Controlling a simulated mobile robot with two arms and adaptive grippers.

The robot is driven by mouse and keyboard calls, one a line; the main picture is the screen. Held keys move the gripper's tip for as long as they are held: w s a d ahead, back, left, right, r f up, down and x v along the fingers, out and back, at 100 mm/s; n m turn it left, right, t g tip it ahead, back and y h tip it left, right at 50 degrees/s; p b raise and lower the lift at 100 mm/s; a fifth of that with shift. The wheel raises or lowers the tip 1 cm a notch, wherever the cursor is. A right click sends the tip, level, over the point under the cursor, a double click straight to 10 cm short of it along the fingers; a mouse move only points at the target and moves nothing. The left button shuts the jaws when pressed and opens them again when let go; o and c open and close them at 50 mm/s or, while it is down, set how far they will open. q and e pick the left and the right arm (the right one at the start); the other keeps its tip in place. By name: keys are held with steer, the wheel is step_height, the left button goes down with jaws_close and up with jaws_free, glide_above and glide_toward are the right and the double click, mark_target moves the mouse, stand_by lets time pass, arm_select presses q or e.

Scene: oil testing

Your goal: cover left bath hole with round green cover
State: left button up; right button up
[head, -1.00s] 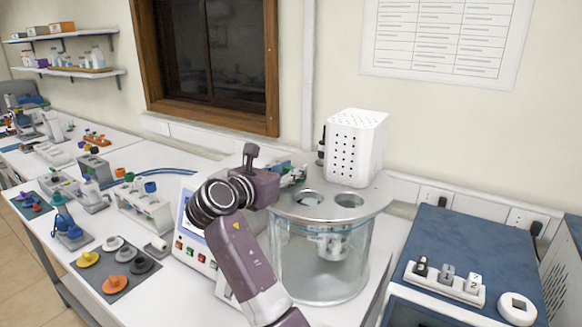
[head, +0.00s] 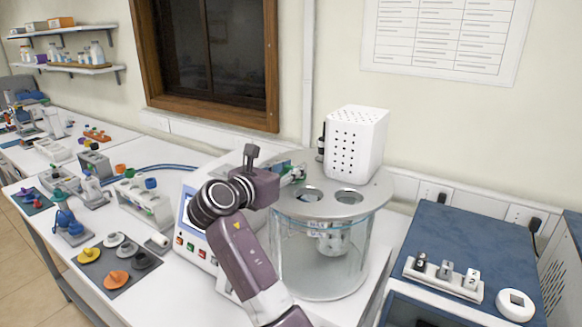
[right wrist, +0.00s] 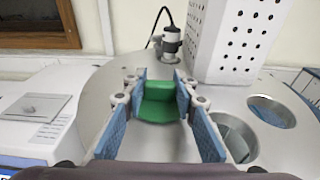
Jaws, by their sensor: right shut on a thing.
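My right gripper (head: 291,174) is over the left part of the bath's metal lid (head: 352,209). In the right wrist view its blue-padded fingers (right wrist: 160,88) are shut on the round green cover (right wrist: 161,107), of which a green block and its rounded lower part show. The cover is to the left of the left bath hole (head: 309,194), which is open. That hole also shows in the right wrist view (right wrist: 236,140). I cannot tell whether the cover touches the lid. My left gripper is not in view.
A second open hole (head: 349,196) lies to the right. A white perforated box (head: 356,145) stands at the lid's back. The glass bath (head: 320,262) is below. Coloured covers lie on a dark mat (head: 112,268) at the left. A blue-topped unit (head: 470,240) stands at the right.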

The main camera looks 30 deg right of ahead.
steer(key=shift+f, duration=0.15)
steer(key=o, duration=0.8)
steer(key=shift+a, duration=0.1)
